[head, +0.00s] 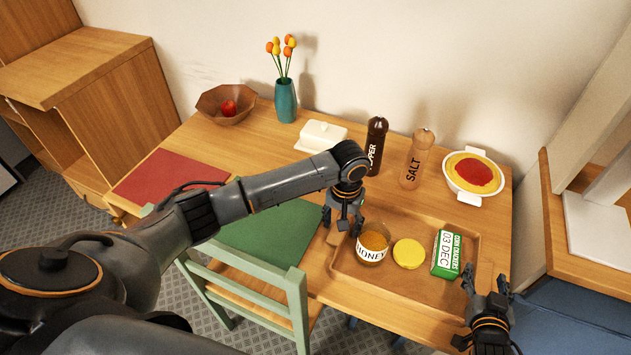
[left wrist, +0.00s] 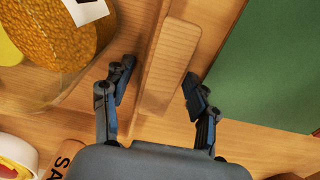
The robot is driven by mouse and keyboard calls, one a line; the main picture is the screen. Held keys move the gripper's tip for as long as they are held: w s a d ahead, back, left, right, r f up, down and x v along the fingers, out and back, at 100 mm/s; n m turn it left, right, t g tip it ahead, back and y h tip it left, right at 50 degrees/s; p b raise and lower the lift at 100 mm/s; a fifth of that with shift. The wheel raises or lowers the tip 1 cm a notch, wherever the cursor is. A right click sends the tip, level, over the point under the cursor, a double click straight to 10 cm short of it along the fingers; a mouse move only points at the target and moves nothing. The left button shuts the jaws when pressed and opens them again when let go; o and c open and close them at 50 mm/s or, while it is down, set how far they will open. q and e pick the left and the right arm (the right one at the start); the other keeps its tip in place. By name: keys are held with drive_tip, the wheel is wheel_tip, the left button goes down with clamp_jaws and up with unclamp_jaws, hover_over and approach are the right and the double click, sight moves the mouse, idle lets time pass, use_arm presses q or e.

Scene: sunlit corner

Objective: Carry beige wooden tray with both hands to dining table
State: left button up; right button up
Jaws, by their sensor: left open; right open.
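The beige wooden tray (head: 398,282) lies flat on the wooden dining table (head: 245,155), at its right front. It holds a honey jar (head: 372,245), a yellow round item (head: 408,254) and a green-and-white cracker box (head: 447,254). My left gripper (head: 343,224) is open at the tray's left end. In the left wrist view its fingers (left wrist: 157,78) are spread on either side of the tray's handle bar (left wrist: 170,62), with visible gaps. My right gripper (head: 486,283) is open at the tray's right end; its fingertips are near the rim, and contact cannot be told.
A pepper mill (head: 376,145), salt mill (head: 416,160) and white dish (head: 474,175) stand behind the tray. A green mat (head: 265,235) lies left of it, with a green chair (head: 250,285) in front. A bowl (head: 227,104), vase (head: 285,100) and butter dish (head: 320,136) stand farther back.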

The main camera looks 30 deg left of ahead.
use_arm(q)
drive_tip(key=r, duration=0.8)
drive_tip(key=shift+s, duration=0.2)
use_arm(e)
drive_tip(key=shift+s+a+f, duration=0.1)
drive_tip(key=shift+s+f, duration=0.1)
drive_tip(key=shift+f, duration=0.25)
drive_tip(key=shift+s+f, duration=0.2)
drive_tip(key=shift+f, duration=0.25)
use_arm(q)
drive_tip(key=shift+w+f, duration=0.15)
drive_tip(key=shift+w, duration=0.1)
use_arm(e)
drive_tip(key=shift+s+r, duration=0.15)
drive_tip(key=shift+s, duration=0.15)
use_arm(q)
drive_tip(key=shift+s, duration=0.15)
use_arm(e)
drive_tip(key=v, duration=0.2)
drive_tip(key=r+v, duration=0.1)
drive_tip(key=v, duration=0.3)
drive_tip(key=shift+w+r, duration=0.1)
drive_tip(key=shift+r, duration=0.2)
drive_tip(key=shift+s+r, duration=0.3)
drive_tip(key=shift+s, duration=0.05)
